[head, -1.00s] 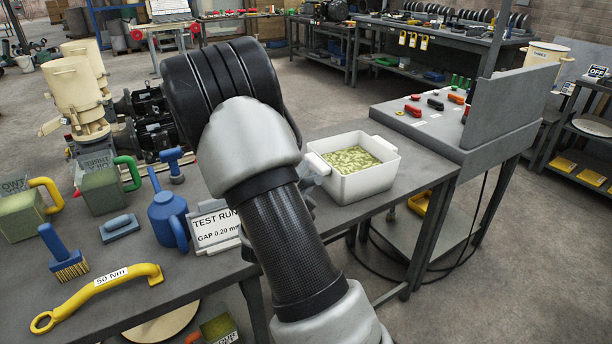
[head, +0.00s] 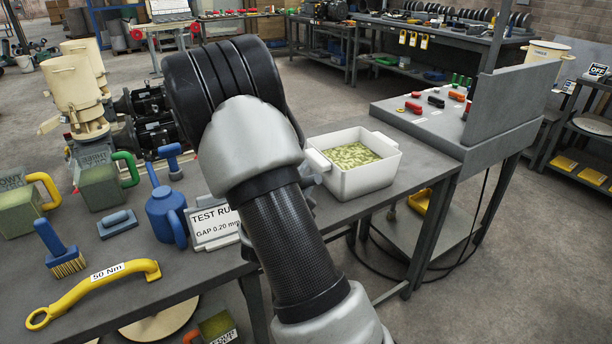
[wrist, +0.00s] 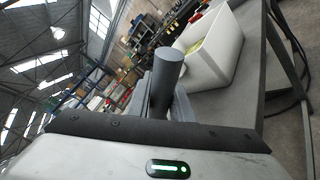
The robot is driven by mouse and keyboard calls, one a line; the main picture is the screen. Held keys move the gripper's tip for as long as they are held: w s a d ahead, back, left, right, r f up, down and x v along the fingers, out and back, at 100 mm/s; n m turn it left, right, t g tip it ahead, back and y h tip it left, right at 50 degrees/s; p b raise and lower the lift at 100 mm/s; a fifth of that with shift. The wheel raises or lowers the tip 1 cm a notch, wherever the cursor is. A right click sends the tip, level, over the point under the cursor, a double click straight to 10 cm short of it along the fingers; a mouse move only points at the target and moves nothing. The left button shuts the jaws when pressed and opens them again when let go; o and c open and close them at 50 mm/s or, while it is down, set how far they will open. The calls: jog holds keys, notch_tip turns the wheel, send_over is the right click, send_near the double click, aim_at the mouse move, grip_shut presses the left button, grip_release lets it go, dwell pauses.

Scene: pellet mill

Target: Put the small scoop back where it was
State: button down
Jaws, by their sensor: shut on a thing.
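In the wrist view a dark grey round handle (wrist: 168,70) rises from between the jaws; I take it for the small scoop's. The rest of the scoop is hidden. My gripper is shut on this handle, with its body along the lower edge of the wrist view. In the head view my own arm hides most of the gripper and what it holds, beside the near left side of a white bin (head: 365,181). The bin holds green-yellow pellets (head: 349,156) and stands on the dark table (head: 410,180).
Left on the table are a blue can (head: 165,212), a TEST RUN sign (head: 212,228), a yellow 50 Nm wrench (head: 95,290), a blue brush (head: 58,247) and green boxes with handles (head: 100,187). A grey bench (head: 445,128) with an upright panel adjoins at right. Bare tabletop lies right of the bin.

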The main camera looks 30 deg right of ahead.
jog(key=c, duration=1.5)
grip_release()
jog(key=shift+o, duration=0.5)
jog(key=shift+f, duration=0.15)
jog(key=o, duration=1.1)
jog(key=b+v, duration=0.1)
jog(key=v, duration=0.8)
jog(key=shift+b, duration=0.3)
jog(key=shift+s+d, duration=0.1)
